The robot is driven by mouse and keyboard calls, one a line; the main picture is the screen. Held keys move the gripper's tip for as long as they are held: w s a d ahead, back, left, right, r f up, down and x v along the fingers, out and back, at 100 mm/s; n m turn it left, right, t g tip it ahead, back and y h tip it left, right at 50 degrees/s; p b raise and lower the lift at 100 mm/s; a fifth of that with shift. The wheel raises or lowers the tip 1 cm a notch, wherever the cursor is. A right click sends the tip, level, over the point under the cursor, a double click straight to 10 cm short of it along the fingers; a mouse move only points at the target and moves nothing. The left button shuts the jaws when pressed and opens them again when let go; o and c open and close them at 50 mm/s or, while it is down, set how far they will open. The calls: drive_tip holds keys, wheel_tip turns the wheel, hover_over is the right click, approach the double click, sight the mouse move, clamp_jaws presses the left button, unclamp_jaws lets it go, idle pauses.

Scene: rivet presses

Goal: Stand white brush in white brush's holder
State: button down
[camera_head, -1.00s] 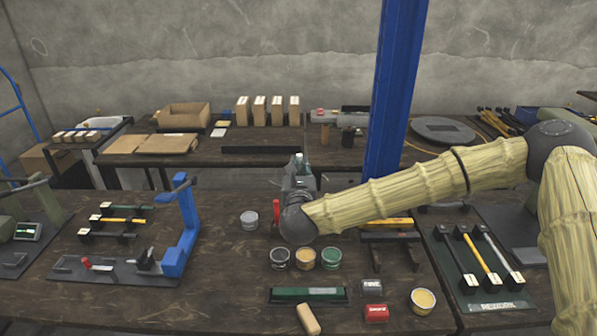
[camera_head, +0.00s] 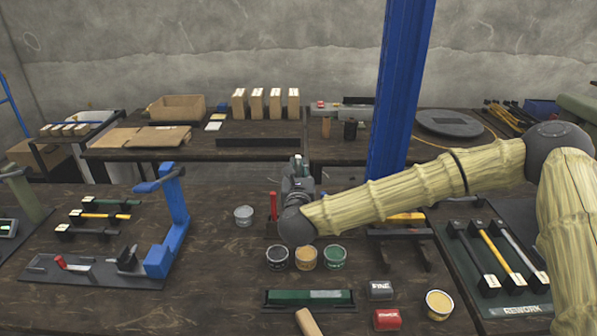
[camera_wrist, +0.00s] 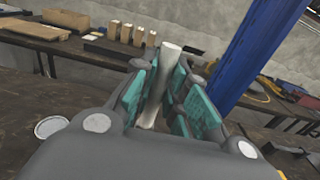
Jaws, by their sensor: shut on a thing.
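My gripper (camera_head: 298,170) is shut on the white brush (camera_wrist: 158,88), whose pale handle stands up between the teal finger pads in the wrist view, slightly tilted. In the head view the brush is mostly hidden by my wrist; a small pale tip shows above it. A red upright thing (camera_head: 273,206), perhaps another brush in a holder, stands just left of my wrist. I cannot make out the white brush's own holder.
Black (camera_head: 277,258), tan (camera_head: 306,258) and green (camera_head: 333,257) paint cans stand in front of my wrist. A grey can (camera_head: 244,216) stands to the left. A blue press (camera_head: 172,220) is further left; a blue post (camera_head: 400,90) rises behind my arm.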

drive_tip(key=shift+s+f+b, duration=0.1)
drive_tip(key=shift+s+b, duration=0.05)
drive_tip(key=shift+b, duration=0.2)
wheel_tip(320, 180, down, 8)
drive_tip(key=b, duration=0.7)
drive_tip(key=shift+f, duration=0.15)
idle(0.4)
drive_tip(key=shift+f+b, duration=1.6)
drive_tip(key=shift+f, duration=0.1)
idle(1.1)
drive_tip(key=c, duration=1.3)
unclamp_jaws()
drive_tip(key=shift+c, duration=0.2)
